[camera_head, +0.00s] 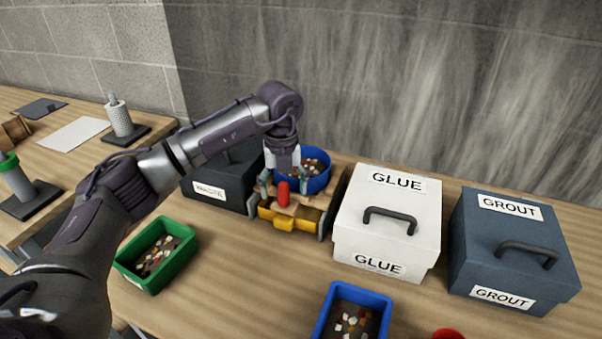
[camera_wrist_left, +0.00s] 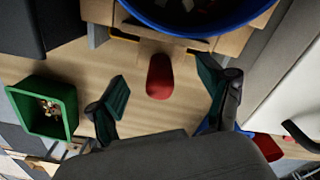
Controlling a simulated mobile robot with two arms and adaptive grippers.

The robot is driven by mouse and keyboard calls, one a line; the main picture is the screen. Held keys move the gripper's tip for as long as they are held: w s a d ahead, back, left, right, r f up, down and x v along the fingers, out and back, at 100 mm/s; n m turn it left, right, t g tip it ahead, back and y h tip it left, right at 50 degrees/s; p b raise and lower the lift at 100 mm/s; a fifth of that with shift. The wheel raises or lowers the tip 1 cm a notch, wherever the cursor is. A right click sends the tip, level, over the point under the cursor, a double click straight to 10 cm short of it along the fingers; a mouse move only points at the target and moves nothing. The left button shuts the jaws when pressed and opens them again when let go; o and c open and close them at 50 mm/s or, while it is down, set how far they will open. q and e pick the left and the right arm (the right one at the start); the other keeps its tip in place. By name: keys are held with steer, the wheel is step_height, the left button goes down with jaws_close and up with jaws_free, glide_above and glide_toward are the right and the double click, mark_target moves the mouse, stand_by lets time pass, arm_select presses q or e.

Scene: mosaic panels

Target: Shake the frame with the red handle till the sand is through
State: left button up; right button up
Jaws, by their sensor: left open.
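The red handle (camera_head: 283,194) stands at the front of a wooden frame between two low grey side walls. A yellow tray (camera_head: 284,219) sits below it, and some tan material shows around it; I cannot tell whether that is sand. My left gripper (camera_head: 282,184) is above the handle, pointing down. In the left wrist view the red handle (camera_wrist_left: 160,77) lies between the two spread dark green fingers (camera_wrist_left: 165,88), with a gap on both sides. The inside of the frame is mostly hidden by the gripper. My right gripper is not in view.
A dark box (camera_head: 216,186) is close on the left, the white GLUE box (camera_head: 387,225) close on the right. Green (camera_head: 156,255) and blue (camera_head: 352,310) bins stand in front; the grey wall is behind.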

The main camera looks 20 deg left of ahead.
arm_select(q)
steer(key=shift+o, duration=1.2)
step_height(320, 180, up, 8)
steer(key=p, duration=0.5)
steer(key=shift+p, duration=0.3)
steer(key=shift+s+f, duration=0.1)
